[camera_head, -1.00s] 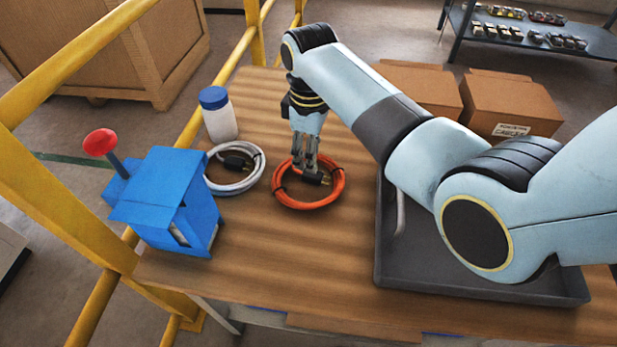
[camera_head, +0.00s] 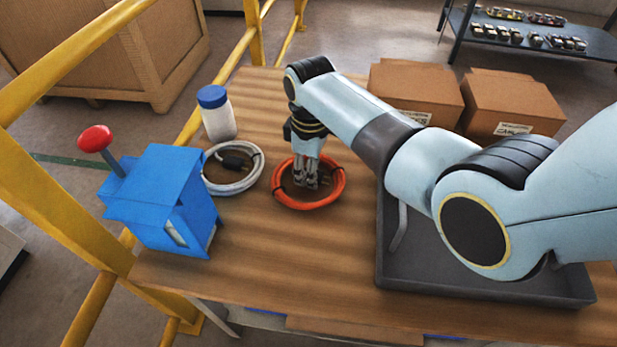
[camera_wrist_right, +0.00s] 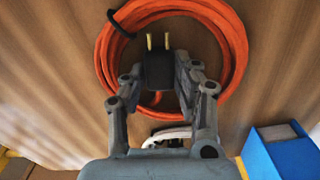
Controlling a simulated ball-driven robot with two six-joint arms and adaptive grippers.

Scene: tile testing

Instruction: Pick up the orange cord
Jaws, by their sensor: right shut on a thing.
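The orange cord (camera_head: 330,198) lies coiled in a ring on the wooden table, right of the white cord. My right gripper (camera_head: 306,183) reaches down inside the ring from above. In the right wrist view the orange coil (camera_wrist_right: 232,40) surrounds the fingertips. There my right gripper (camera_wrist_right: 160,72) is shut on the cord's black plug (camera_wrist_right: 159,70), whose two brass prongs point away from the palm. A dark tie binds the coil at its upper left. My left gripper is in neither view.
A coiled white cord (camera_head: 253,177), a white bottle with blue lid (camera_head: 218,117) and a blue box with red knob (camera_head: 160,205) stand to the left. A dark tray (camera_head: 450,292) lies under my arm. Cardboard boxes (camera_head: 512,104) stand behind.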

